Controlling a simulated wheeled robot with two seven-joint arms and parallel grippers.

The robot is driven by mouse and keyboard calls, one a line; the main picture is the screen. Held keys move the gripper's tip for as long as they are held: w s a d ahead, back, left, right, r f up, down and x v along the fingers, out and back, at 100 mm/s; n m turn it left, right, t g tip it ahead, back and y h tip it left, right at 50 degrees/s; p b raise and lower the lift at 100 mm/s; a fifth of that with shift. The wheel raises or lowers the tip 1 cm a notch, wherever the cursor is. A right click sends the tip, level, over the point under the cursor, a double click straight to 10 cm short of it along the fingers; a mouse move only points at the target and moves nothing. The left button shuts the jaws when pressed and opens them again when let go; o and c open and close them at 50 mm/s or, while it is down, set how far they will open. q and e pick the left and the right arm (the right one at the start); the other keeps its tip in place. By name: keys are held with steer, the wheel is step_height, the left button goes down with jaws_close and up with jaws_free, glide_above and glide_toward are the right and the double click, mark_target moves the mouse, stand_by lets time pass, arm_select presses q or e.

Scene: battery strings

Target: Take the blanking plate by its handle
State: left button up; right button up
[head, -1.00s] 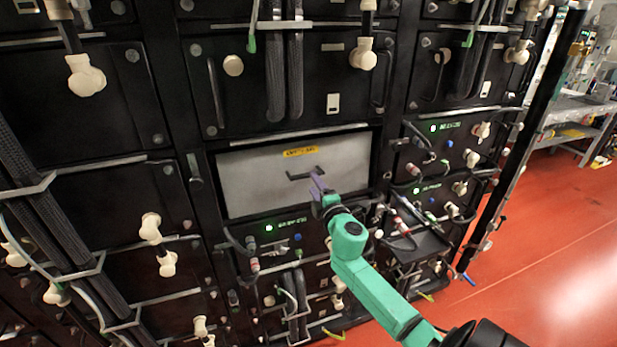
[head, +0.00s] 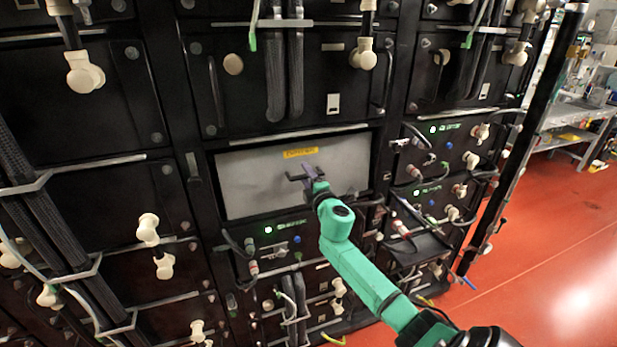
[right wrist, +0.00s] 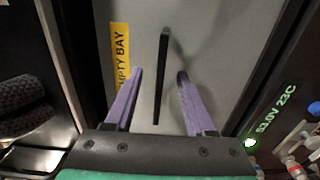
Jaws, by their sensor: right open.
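The blanking plate (head: 258,192) is a light grey panel with a yellow label, set in a bay of the black rack. Its label reads "EMPTY BAY" in the right wrist view, where the plate (right wrist: 208,35) fills the middle. The dark bar handle (right wrist: 160,85) stands out from the plate; in the head view the handle (head: 292,178) is partly covered by my gripper. My right gripper (head: 306,172) is at the handle. In the right wrist view the open purple fingers (right wrist: 160,75) lie on either side of the bar, apart from it. My left gripper is not in view.
A module with green lit text (head: 285,226) sits just below the plate. More modules with connectors and cables (head: 440,140) stand to the right. Thick black cables (head: 285,75) hang above. Red floor (head: 540,250) is clear at the right.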

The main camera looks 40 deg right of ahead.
steer(key=shift+w+d, duration=0.15)
steer(key=shift+w, duration=0.25)
stand_by(0.3)
jaws_close()
steer(key=shift+r, duration=0.15)
stand_by(1.0)
steer(key=shift+r, duration=0.15)
steer(key=shift+w+r+p, duration=0.1)
steer(key=shift+r+p, duration=0.35)
steer(key=shift+r, duration=0.05)
steer(key=shift+f, duration=0.1)
